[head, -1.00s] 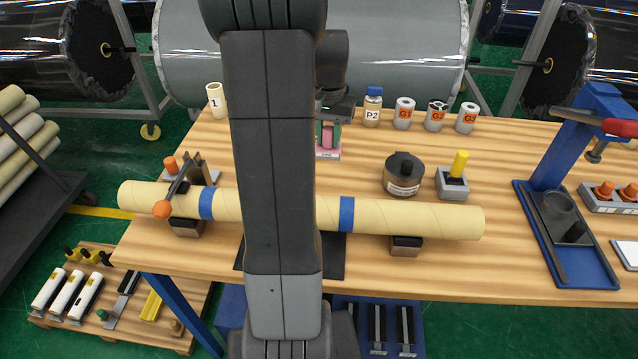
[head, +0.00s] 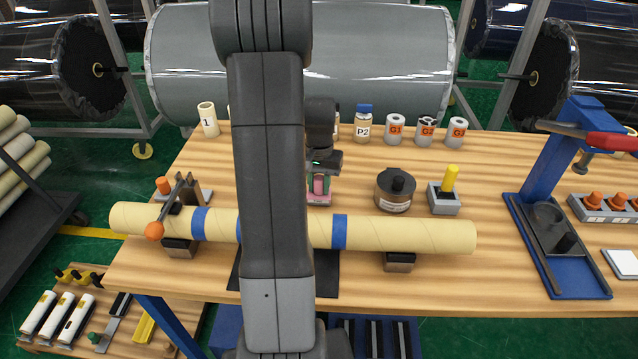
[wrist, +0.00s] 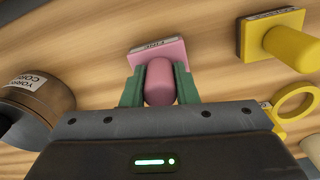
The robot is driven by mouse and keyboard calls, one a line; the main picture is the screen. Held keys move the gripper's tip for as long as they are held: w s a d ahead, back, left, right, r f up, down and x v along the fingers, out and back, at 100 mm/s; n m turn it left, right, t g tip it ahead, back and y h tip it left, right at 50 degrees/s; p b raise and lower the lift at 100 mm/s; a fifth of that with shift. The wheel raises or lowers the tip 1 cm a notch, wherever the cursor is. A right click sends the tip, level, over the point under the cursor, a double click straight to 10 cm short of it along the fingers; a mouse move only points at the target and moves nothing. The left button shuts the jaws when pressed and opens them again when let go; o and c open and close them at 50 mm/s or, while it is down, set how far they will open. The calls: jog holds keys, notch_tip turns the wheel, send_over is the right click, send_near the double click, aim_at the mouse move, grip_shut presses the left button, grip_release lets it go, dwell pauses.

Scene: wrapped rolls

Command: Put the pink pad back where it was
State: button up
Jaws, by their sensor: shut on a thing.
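The pink pad (wrist: 158,55) has an upright pink handle and a small label on its edge. In the wrist view its handle is between the two green fingers of my gripper (wrist: 160,90), which is shut on it. In the head view the pink pad (head: 319,197) is just behind the long cardboard tube, below my gripper (head: 320,180). I cannot tell whether its base touches the table. My arm hides part of the table to its left.
The cream tube (head: 410,232) lies across supports in front. A dark round pot (head: 395,190) and a yellow-handled block (head: 444,195) stand to the right. In the wrist view a yellow-handled pad (wrist: 285,35) is at right.

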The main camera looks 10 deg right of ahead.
jog(key=shift+f, duration=0.2)
jog(key=o, duration=0.9)
jog(key=shift+r, duration=0.1)
notch_tip(320, 180, up, 12)
jog(key=shift+r, duration=0.15)
